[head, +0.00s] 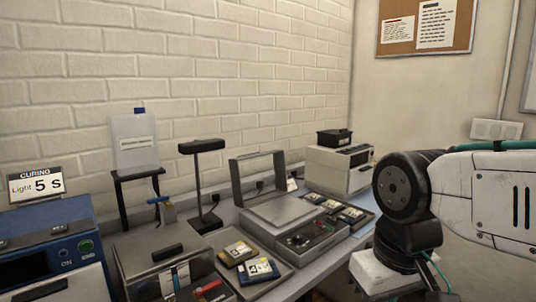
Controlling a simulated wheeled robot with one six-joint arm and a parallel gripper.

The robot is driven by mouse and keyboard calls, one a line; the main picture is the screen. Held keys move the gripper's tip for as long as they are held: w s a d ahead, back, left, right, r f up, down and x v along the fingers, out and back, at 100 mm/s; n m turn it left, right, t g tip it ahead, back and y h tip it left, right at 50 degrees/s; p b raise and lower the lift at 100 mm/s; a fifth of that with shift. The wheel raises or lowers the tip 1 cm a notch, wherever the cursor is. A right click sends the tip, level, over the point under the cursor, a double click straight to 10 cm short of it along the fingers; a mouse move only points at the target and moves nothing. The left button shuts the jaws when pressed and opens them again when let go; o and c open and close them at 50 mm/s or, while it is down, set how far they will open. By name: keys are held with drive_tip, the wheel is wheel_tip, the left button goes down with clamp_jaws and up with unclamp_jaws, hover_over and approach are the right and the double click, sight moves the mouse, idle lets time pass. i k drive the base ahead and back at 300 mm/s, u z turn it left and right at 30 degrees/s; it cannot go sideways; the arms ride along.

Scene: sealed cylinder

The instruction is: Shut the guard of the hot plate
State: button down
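The hot plate (313,243) sits on the bench in the middle of the view, with a flat light-grey top and a dark control front with small knobs and buttons. Its guard (258,154) looks like the dark rectangular frame standing raised at the back of the plate. The wall shows through the frame. The plate's top is uncovered. My arm comes in from the right, with a dark round joint and white links, apart from the hot plate. My gripper's fingers are not in view.
A tray (281,284) with labelled cartridges lies in front of the hot plate, and another cartridge group (341,211) lies to its right. A dark lamp stand (206,184) stands left of the guard. A white printer-like box (341,170) stands behind right. A blue curing unit (50,256) is far left.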

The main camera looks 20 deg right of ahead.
sight(278, 155)
drive_tip(key=z, duration=0.4)
drive_tip(key=k, duration=0.5)
drive_tip(key=z, duration=0.75)
drive_tip(key=i, duration=0.65)
drive_tip(key=u, duration=0.8)
drive_tip(key=i, duration=0.45)
drive_tip(key=u, duration=0.5)
